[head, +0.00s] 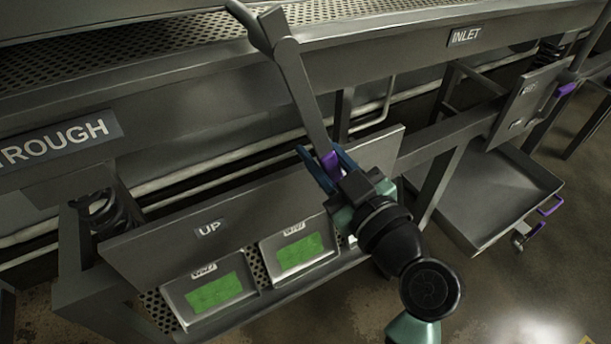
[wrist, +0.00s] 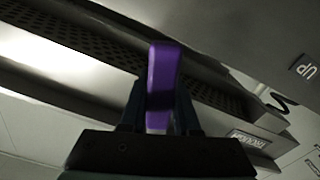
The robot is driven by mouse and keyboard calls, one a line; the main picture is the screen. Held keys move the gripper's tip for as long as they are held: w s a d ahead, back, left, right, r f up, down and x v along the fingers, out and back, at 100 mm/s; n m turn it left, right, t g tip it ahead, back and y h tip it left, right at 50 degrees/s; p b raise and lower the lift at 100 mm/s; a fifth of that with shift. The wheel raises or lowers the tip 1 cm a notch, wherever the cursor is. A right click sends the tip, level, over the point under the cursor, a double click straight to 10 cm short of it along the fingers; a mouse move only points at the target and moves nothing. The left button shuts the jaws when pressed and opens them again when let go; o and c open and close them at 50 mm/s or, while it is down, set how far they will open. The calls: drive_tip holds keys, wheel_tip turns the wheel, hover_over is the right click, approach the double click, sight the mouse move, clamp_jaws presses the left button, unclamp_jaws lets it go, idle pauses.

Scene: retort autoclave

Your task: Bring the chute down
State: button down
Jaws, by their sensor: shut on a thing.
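My gripper (head: 322,163) is shut on a purple grip (head: 331,160) in the middle of the head view. The grip sits at the lower end of a grey metal lever (head: 303,95), which rises to a rounded pivot at the top. In the wrist view the purple grip (wrist: 162,80) stands between the two dark fingers (wrist: 158,108). A metal panel (head: 150,246) marked "UP" lies behind and below my gripper. A long perforated metal bed (head: 180,45) runs along the top. I cannot tell which part is the chute.
A plate (head: 60,138) ending in "ROUGH" is at left. An "INLET" sign (head: 466,36) is at upper right. Two boxes with green screens (head: 214,291) stand at lower left. A tray (head: 490,200) with purple handles is at right, beside table legs. Open floor lies at lower right.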

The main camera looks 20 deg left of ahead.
drive_tip(key=shift+w+d+n+b, duration=0.3)
drive_tip(key=shift+w+d+b, duration=0.15)
drive_tip(key=shift+b, duration=0.35)
drive_tip(key=shift+w+d+r, duration=0.1)
drive_tip(key=shift+w+r, duration=0.05)
drive_tip(key=shift+r, duration=0.3)
drive_tip(key=c, duration=0.6)
unclamp_jaws()
drive_tip(key=shift+w, duration=0.1)
drive_tip(key=shift+c, duration=0.2)
drive_tip(key=shift+f, duration=0.1)
drive_tip(key=b+v, duration=0.2)
drive_tip(key=v, duration=1.1)
